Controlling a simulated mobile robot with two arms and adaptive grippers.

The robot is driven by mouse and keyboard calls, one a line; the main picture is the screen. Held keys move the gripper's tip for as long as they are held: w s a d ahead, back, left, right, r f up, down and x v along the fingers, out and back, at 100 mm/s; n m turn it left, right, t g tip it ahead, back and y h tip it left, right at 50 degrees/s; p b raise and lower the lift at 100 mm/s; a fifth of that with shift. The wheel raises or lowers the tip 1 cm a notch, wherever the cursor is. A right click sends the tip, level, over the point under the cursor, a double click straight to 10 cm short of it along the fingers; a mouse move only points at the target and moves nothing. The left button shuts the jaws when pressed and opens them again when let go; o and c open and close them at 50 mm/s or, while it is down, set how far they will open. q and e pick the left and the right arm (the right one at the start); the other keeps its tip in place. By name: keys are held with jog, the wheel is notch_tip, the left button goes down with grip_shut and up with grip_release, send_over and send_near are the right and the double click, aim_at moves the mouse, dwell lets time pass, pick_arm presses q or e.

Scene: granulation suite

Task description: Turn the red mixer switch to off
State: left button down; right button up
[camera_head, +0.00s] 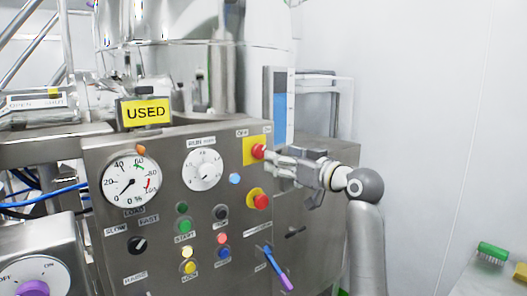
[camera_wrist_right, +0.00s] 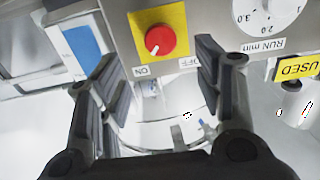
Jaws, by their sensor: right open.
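The red mixer switch (camera_head: 258,151) is a round knob on a yellow plate at the upper right of the steel control panel. In the right wrist view the red knob (camera_wrist_right: 160,40) lies ahead between my finger pads, with a white mark at its lower left, toward the ON label (camera_wrist_right: 141,71). The OFF label (camera_wrist_right: 189,63) is at its lower right. My right gripper (camera_head: 273,158) is open, with its fingertips close to the knob; contact cannot be told. My left gripper is out of view.
The control panel (camera_head: 110,170) also has a second red knob (camera_head: 261,201) below, a gauge (camera_head: 131,180), a RUN dial (camera_head: 202,169) and several coloured buttons. A yellow USED sign (camera_head: 145,112) stands above. A purple-and-blue handle (camera_head: 278,268) sticks out low on the panel.

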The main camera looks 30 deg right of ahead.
aim_at(261, 152)
jog(key=w, duration=0.2)
jog(key=w+p, duration=0.1)
jog(key=w, duration=0.2)
jog(key=w+p, duration=0.1)
jog(key=w, duration=0.1)
jog(key=shift+w+a+r, duration=0.1)
jog(key=shift+w+a, duration=0.05)
jog(key=shift+a, duration=0.2)
jog(key=shift+w, duration=0.5)
jog(key=c, duration=1)
